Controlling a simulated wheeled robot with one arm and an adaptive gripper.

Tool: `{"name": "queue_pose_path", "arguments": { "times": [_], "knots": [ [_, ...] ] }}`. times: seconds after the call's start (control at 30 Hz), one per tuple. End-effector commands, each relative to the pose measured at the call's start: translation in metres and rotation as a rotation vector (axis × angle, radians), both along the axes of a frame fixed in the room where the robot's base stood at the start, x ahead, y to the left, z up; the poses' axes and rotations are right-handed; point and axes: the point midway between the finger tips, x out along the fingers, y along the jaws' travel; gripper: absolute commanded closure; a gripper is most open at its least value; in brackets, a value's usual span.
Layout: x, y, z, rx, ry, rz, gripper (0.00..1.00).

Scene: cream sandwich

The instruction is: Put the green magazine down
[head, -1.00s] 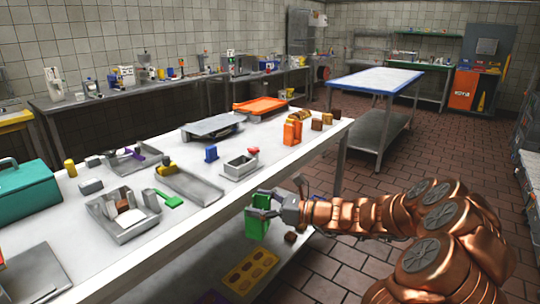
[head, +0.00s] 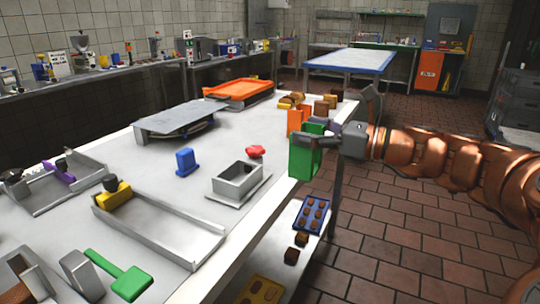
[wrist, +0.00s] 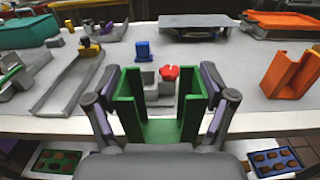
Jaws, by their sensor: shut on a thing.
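The green magazine (head: 306,153) is an upright, open-sided green holder. My gripper (head: 322,140) is shut on it and holds it at the right front edge of the white table (head: 262,215). In the wrist view the green magazine (wrist: 160,128) sits between both fingers of my gripper (wrist: 160,112), its open side facing up and away. Part of the tabletop and a grey box show through it. Whether its base touches the table cannot be told.
An orange magazine (head: 295,121) stands just behind the green one. A grey open box (head: 238,182), a red knob (head: 255,151) and a blue block (head: 186,161) are to the left. A blue tray (head: 311,214) lies on the lower shelf. Tabletop is clear around the blue block.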

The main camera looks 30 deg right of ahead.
Motion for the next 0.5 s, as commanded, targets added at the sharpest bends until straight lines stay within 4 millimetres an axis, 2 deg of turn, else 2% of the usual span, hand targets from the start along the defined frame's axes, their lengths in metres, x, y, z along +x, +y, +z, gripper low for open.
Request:
{"name": "queue_pose_path", "arguments": {
  "times": [0.17,0.5],
  "knots": [
    [0.008,-0.005,-0.001,-0.001,0.000,-0.007,0.78],
    [0.069,-0.024,-0.009,-0.002,0.001,-0.009,0.78]
  ]
}}
